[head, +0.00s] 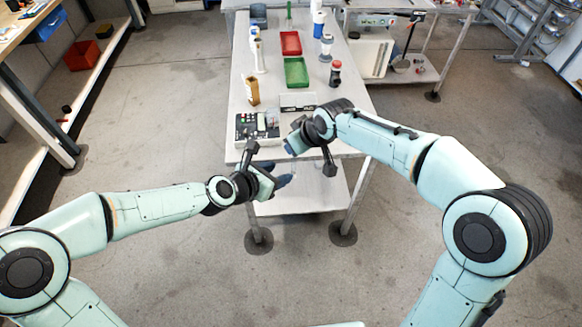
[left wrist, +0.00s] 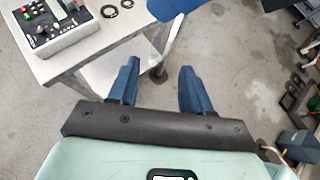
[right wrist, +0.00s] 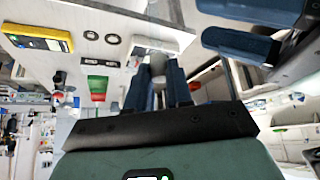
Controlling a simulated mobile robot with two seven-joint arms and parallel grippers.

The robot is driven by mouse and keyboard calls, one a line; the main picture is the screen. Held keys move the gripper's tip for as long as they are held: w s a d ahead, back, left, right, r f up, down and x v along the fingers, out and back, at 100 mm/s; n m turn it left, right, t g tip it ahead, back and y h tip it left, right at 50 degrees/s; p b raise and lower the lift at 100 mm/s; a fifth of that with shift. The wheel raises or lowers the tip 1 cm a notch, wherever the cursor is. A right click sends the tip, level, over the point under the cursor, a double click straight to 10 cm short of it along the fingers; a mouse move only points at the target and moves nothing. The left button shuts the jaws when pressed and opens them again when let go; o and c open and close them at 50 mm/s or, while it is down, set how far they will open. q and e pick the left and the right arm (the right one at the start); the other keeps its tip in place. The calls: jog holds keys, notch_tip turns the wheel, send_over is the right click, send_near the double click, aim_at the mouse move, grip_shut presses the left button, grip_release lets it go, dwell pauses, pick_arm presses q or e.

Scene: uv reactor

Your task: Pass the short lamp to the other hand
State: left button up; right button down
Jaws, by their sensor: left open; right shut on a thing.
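My right gripper (head: 292,143) is above the near edge of the table. It is shut on a pale, slim thing, seemingly the short lamp (right wrist: 158,63), which shows between its blue fingers in the right wrist view. In the left wrist view the lamp (left wrist: 172,40) shows as a whitish tube hanging below the right gripper's blue fingers. My left gripper (head: 277,176) is open and empty, just off the near table edge and below the right one. In the left wrist view the lamp is beyond the gap between the open left fingers (left wrist: 157,76), apart from them.
The table (head: 266,95) holds a control box (head: 258,127) near its front, a green tray (head: 296,72), a red tray (head: 291,43) and several bottles. Two dark rings (right wrist: 101,37) lie near the front. A lower shelf (head: 310,193) is under the table.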

aim_at(295, 168)
pick_arm(q)
jog(key=x, duration=1)
jog(key=shift+f, duration=0.1)
jog(key=shift+s, duration=0.1)
grip_shut()
pick_arm(e)
jog(key=c, duration=0.9)
grip_release()
jog(key=shift+c, duration=0.2)
jog(key=shift+a, duration=0.15)
jog(key=shift+r, duration=0.15)
